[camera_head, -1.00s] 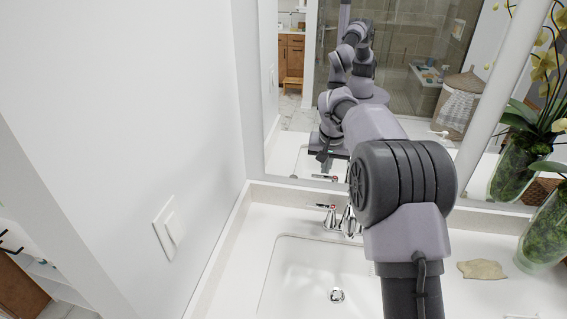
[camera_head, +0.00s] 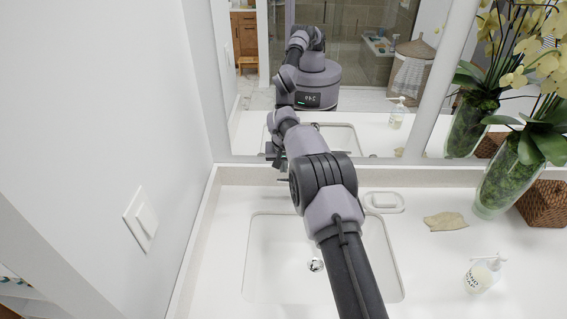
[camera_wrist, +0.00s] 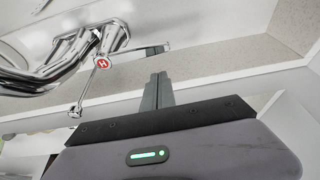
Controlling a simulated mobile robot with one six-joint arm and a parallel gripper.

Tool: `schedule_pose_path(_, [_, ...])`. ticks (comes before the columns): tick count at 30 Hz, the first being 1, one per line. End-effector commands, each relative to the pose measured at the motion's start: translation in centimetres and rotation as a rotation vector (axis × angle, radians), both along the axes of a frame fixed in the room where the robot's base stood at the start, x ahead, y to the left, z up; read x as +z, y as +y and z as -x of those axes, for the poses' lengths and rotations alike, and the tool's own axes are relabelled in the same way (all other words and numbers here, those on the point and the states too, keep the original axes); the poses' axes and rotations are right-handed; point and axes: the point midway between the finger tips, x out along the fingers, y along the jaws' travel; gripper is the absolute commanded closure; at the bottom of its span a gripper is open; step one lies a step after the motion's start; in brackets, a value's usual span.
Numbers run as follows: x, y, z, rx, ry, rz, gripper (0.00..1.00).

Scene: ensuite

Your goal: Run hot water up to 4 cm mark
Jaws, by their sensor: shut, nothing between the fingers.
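The chrome faucet (camera_wrist: 45,65) is at the upper left of the wrist view. Its hot handle (camera_wrist: 103,62) has a red H cap, with one chrome arm reaching down-left and another reaching right. My gripper (camera_wrist: 158,82) is shut and empty, its tips just below the handle's right arm; I cannot tell whether they touch. In the head view the white sink basin (camera_head: 262,268) is partly covered by my arm, and its drain (camera_head: 315,265) shows. The faucet is hidden behind my arm there. I see no running water and no 4 cm mark.
A soap dish (camera_head: 384,202), a beige cloth-like item (camera_head: 446,221) and a soap dispenser (camera_head: 482,273) are on the counter right of the basin. A glass vase (camera_head: 504,183) stands farther right. The wall (camera_head: 100,100) bounds the left; the mirror (camera_head: 357,70) bounds the back.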

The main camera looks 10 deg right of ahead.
Motion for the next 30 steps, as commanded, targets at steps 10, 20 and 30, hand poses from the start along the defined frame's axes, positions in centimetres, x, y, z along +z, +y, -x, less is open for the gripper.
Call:
schedule_pose_path(10, [-0.3, 0.4, 2.3, 0.000, 0.000, -0.001, 1.00])
schedule_pose_path(20, [-0.3, 0.4, 2.3, 0.004, 0.000, 0.000, 1.00])
schedule_pose_path(30, [-0.3, 0.6, 2.7, 0.069, 0.000, -0.002, 1.00])
